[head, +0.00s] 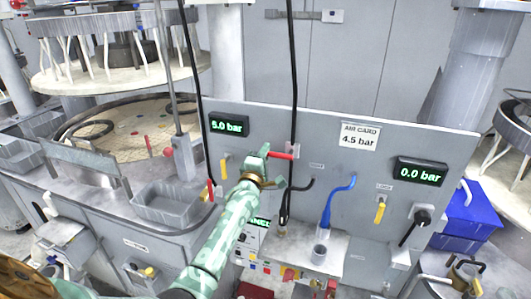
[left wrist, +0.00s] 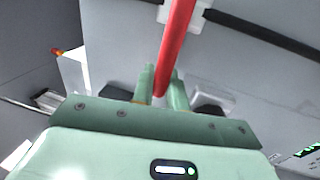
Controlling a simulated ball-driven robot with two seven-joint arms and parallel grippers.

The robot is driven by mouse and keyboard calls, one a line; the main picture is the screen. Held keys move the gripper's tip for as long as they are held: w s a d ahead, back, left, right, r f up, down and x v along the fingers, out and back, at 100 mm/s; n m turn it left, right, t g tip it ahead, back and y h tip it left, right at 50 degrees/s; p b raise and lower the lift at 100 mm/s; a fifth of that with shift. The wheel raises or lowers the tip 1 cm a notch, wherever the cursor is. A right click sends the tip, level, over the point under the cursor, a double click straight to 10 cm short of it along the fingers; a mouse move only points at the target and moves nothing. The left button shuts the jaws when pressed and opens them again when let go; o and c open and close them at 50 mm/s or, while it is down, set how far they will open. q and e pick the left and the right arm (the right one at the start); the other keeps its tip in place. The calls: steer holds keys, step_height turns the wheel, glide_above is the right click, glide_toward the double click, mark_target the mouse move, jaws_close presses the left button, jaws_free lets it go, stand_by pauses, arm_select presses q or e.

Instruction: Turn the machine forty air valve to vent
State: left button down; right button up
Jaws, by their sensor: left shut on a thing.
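My left gripper (head: 262,160) is at the lever's left end. In the left wrist view my left gripper (left wrist: 161,84) is shut on the red lever (left wrist: 177,35), which runs up between the fingers. The valve body behind the lever is mostly hidden, and I cannot read a machine number there. My right gripper is not in view.
A card (head: 359,136) reads AIR CARD 4.5 bar. A second display (head: 420,172) reads 0.0 bar, above a black handle (head: 408,234). A blue hose (head: 336,197) and a black cable (head: 292,75) are close to the lever's right. A grey tray (head: 166,203) stands left of my arm.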

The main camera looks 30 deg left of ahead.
arm_select(q)
steer(key=shift+f, duration=0.1)
steer(key=c, duration=1.5)
jaws_free()
steer(key=shift+o, duration=0.2)
steer(key=b+v, duration=0.1)
steer(key=v, duration=1.5)
steer(key=shift+s, duration=0.15)
